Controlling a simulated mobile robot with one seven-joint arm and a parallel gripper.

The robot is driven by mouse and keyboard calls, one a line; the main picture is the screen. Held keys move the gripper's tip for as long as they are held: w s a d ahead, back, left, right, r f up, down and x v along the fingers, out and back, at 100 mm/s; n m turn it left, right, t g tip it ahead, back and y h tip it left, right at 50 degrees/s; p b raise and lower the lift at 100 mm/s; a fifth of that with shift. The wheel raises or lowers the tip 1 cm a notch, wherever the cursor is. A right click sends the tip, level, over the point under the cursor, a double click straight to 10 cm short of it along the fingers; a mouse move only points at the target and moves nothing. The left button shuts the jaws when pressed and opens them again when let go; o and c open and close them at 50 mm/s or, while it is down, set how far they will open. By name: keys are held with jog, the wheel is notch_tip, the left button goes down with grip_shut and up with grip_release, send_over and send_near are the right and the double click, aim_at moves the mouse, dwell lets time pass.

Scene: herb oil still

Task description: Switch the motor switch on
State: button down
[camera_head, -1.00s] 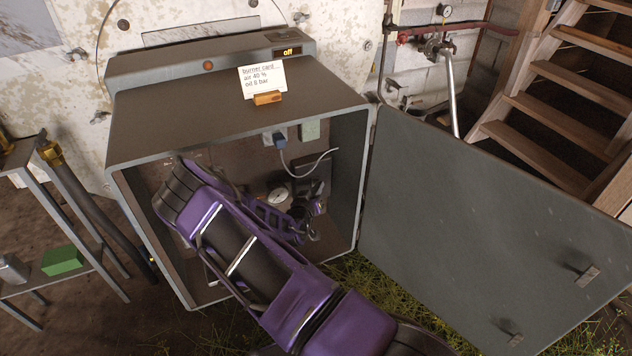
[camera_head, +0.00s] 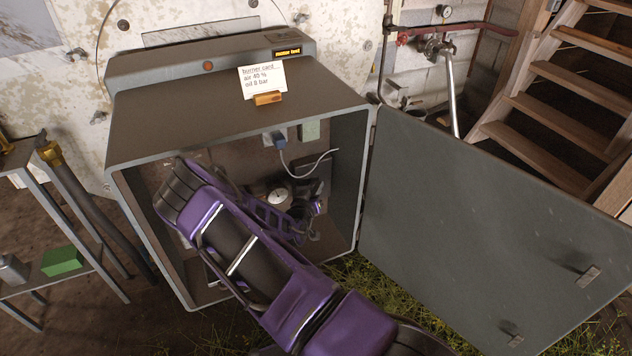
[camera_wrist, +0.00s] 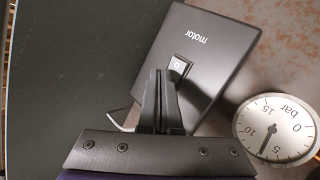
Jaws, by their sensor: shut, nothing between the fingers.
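The motor switch box (camera_wrist: 200,50) is dark and carries the word "motor", seen tilted in the wrist view. A small rocker switch (camera_wrist: 181,65) with a pale mark sits on its face. My gripper (camera_wrist: 161,74) is shut and empty, its fingertips right beside the rocker; I cannot tell whether they touch it. The fingers hide part of the box's lower edge. In the head view my purple arm reaches into the open grey cabinet (camera_head: 225,105) and hides much of its inside. A display (camera_head: 288,52) on the cabinet top is lit with small yellow text.
A round pressure gauge (camera_wrist: 272,128) sits close to the right of my fingers. The cabinet door (camera_head: 480,235) stands open to the right. A burner card (camera_head: 263,80) stands on top.

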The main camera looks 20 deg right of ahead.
jog(key=shift+s+f, duration=0.1)
jog(key=shift+s, duration=0.4)
jog(key=shift+s+d+f+p, duration=0.1)
jog(key=shift+s+f+p, duration=0.1)
jog(key=shift+s, duration=1.05)
jog(key=shift+s+f+p, duration=0.1)
jog(key=shift+s+p, duration=0.05)
jog(key=shift+s, duration=1.1)
